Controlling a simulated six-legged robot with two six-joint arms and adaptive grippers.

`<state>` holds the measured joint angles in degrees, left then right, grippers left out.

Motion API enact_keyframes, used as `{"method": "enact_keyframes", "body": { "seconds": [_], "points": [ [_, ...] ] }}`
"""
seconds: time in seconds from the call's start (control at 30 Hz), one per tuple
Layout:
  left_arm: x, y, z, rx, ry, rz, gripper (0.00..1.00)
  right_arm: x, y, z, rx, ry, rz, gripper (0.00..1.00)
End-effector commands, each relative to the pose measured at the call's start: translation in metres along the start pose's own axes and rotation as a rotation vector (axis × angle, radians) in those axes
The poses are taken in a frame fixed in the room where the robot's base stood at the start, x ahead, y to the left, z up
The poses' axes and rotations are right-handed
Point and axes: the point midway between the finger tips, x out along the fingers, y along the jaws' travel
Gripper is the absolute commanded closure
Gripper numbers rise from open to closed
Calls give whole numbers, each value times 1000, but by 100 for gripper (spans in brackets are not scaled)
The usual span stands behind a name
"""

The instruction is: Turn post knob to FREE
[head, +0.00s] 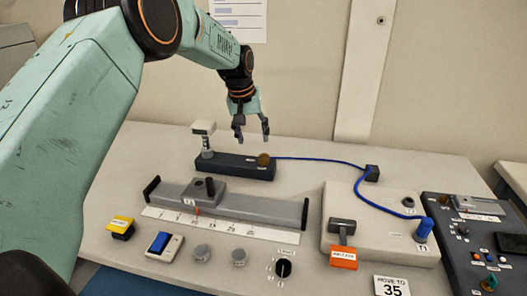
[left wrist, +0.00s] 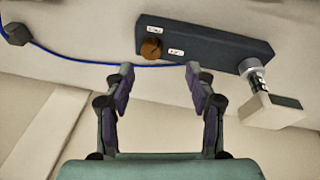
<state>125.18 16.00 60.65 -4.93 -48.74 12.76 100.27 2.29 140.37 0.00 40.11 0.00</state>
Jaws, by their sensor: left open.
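The post knob (head: 263,159) is a small brown round knob on the right end of a dark base (head: 228,168) at the back of the table. In the left wrist view the knob (left wrist: 151,49) has two small white labels beside it, too small to read, and I cannot tell its setting. A post (left wrist: 252,68) with a pale block on top stands at the base's other end. My left gripper (head: 252,138) is open and empty, above and apart from the knob. In the left wrist view its fingertips (left wrist: 160,70) are spread below the knob. My right gripper is not in view.
A blue cable (head: 325,160) runs from near the knob to a dark block (head: 372,173) and a blue plug (head: 424,229). A grey rail (head: 255,208) with a slider lies in front. Buttons, dials and a control panel (head: 480,240) occupy the front and right.

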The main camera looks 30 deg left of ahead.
Motion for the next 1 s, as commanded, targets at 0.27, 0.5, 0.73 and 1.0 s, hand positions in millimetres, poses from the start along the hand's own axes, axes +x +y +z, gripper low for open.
{"method": "enact_keyframes", "body": {
  "seconds": [0.27, 0.5, 0.73, 1.0],
  "points": [
    [18, 8, 2, 396, 67, 60, 44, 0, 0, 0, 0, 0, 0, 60],
    [17, 10, -6, 580, 112, 53, 44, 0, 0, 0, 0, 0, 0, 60],
    [40, 11, -7, 594, 109, 52, 44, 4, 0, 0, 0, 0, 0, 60],
    [80, 15, -11, 594, 110, 51, 44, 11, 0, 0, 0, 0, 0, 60]
  ]
}}
